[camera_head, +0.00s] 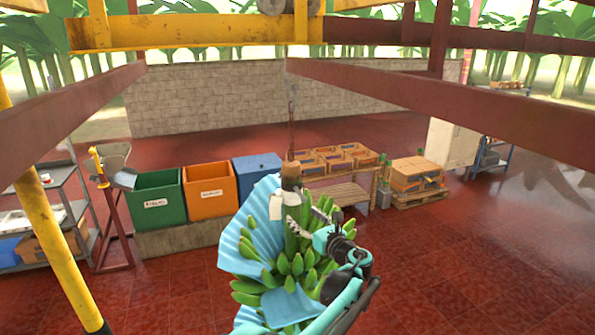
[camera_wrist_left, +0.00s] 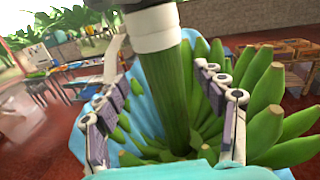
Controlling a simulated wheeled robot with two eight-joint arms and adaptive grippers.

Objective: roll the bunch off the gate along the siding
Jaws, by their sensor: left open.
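A bunch of green bananas (camera_head: 292,268) hangs upright on its stem, partly wrapped in a light blue cover (camera_head: 246,235). The stem top (camera_head: 291,178) hangs from a thin chain and hook (camera_head: 291,128) under an overhead rail (camera_head: 190,31). A roller (camera_head: 290,6) shows at the top edge, partly cut off. My left gripper (camera_head: 304,226) is at the upper part of the bunch. In the left wrist view its open fingers (camera_wrist_left: 165,105) stand on either side of the green stem (camera_wrist_left: 174,80), below a white band (camera_wrist_left: 152,27). Contact is unclear. My right gripper is not in view.
Green (camera_head: 158,212), orange (camera_head: 210,190) and blue (camera_head: 256,172) bins stand behind the bunch at left. Crates on a table (camera_head: 335,160) and a loaded pallet (camera_head: 415,180) stand behind right. A yellow post (camera_head: 57,250) rises at left. The red floor at right is clear.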

